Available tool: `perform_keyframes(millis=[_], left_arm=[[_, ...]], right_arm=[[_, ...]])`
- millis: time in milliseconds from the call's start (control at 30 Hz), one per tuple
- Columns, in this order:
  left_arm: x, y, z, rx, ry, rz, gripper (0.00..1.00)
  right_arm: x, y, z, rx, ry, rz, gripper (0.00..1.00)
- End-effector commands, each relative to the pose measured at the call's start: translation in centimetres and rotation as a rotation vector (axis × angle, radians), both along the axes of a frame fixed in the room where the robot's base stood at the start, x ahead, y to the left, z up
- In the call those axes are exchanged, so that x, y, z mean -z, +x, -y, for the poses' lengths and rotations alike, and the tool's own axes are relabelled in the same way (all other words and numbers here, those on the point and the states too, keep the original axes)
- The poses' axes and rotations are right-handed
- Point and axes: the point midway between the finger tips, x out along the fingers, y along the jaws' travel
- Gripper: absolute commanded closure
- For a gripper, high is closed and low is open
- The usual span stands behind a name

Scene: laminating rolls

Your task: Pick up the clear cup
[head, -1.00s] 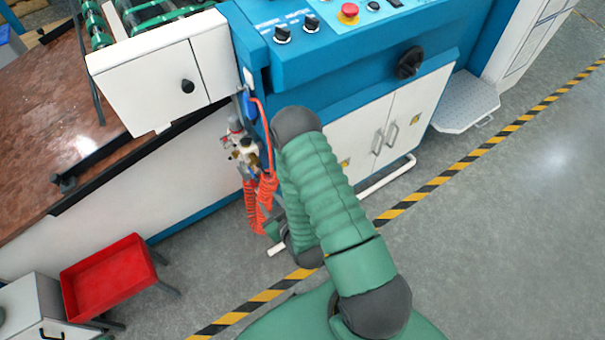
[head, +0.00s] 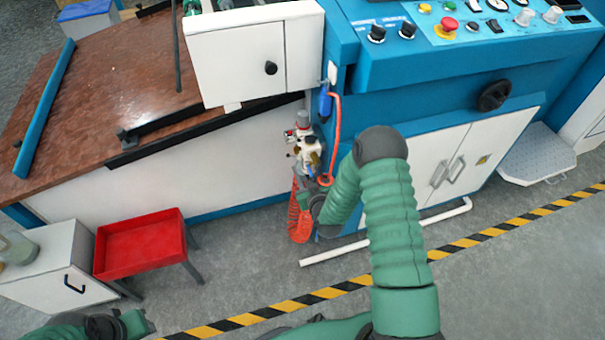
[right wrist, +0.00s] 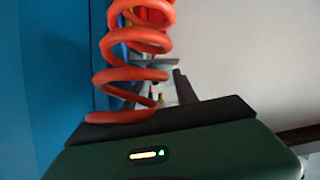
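A clear, greenish glass-like vessel (head: 20,247), apparently the clear cup, stands on the white cabinet at the far left of the head view. Its outline is cut by the picture's edge and blurred. My right gripper (head: 326,231) hangs low by the blue machine, far to the right of the vessel; its fingers are mostly hidden behind my arm and the orange hose. The right wrist view shows the gripper's dark green housing below an orange coil, with no cup. A green and dark part of my left arm shows at the bottom left, below the cabinet; its fingers are not clear.
The white cabinet (head: 72,262) stands beside a red tray stand (head: 140,247). A brown-topped table (head: 110,90) lies behind. The blue machine (head: 440,75) with an orange coiled hose (head: 300,215) is near my right arm. Grey floor with a striped line (head: 345,288) is open in front.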

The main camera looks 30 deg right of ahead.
Motion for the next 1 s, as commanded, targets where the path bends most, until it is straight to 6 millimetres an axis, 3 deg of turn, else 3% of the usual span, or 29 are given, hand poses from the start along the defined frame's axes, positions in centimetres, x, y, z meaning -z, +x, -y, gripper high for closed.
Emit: perform_keyframes(millis=[200,500,1000], left_arm=[[0.02,0.03,0.02,0.001,0.000,0.001,0.65],[0.02,0.03,0.02,0.001,0.000,0.001,0.65],[-0.31,0.02,0.02,0.001,0.000,0.000,0.65]], right_arm=[[0.02,0.22,0.15,0.001,0.000,-0.001,0.65],[0.00,0.20,0.08,0.001,-0.001,0.000,1.00],[-0.27,0.22,0.10,0.001,0.000,0.000,1.00]])
